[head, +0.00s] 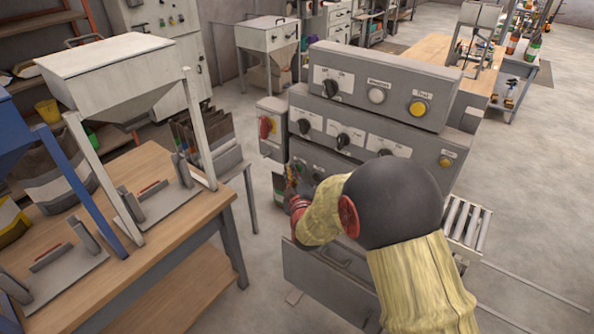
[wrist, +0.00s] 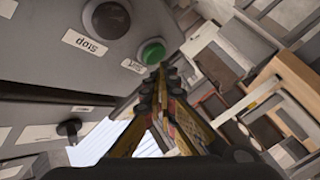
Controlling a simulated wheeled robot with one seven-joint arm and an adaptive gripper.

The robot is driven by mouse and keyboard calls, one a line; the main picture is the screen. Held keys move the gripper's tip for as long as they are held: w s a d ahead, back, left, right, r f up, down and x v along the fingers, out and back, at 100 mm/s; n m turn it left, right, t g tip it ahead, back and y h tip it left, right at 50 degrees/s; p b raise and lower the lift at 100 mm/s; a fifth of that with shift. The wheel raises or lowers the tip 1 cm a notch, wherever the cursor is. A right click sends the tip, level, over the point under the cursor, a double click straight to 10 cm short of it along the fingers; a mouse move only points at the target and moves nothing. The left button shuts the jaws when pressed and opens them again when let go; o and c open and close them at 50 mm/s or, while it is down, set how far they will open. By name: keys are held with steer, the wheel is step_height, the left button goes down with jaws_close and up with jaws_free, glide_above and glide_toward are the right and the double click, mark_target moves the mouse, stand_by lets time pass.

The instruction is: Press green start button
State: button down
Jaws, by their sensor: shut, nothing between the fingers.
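The green button (wrist: 152,51) is on a grey panel in the wrist view, right of a larger dark round button (wrist: 107,20) labelled "Stop". My gripper (wrist: 158,76) is shut and empty, its fingertips just below the green button in the picture. I cannot tell whether they touch it. In the head view my gripper (head: 292,182) is at the lower left of the grey control cabinet (head: 362,108). My arm hides part of the cabinet's lower front, and I cannot make out the green button clearly there.
A red knob (head: 266,127) is on a side box left of the cabinet. A wooden workbench (head: 170,240) with hoppers stands at left. A roller conveyor (head: 467,222) is at right.

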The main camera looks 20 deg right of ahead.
steer(key=shift+w+d, duration=0.15)
steer(key=shift+d, duration=0.05)
steer(key=shift+w+d, duration=0.15)
steer(key=shift+d, duration=0.1)
stand_by(0.6)
steer(key=shift+a+b, duration=0.15)
steer(key=shift+b, duration=0.15)
steer(key=shift+s+a, duration=0.4)
steer(key=shift+a, duration=0.05)
steer(key=shift+a, duration=0.1)
steer(key=shift+s+a, duration=0.9)
steer(key=shift+a, duration=0.3)
steer(key=shift+s+a, duration=0.9)
steer(key=shift+a, duration=0.25)
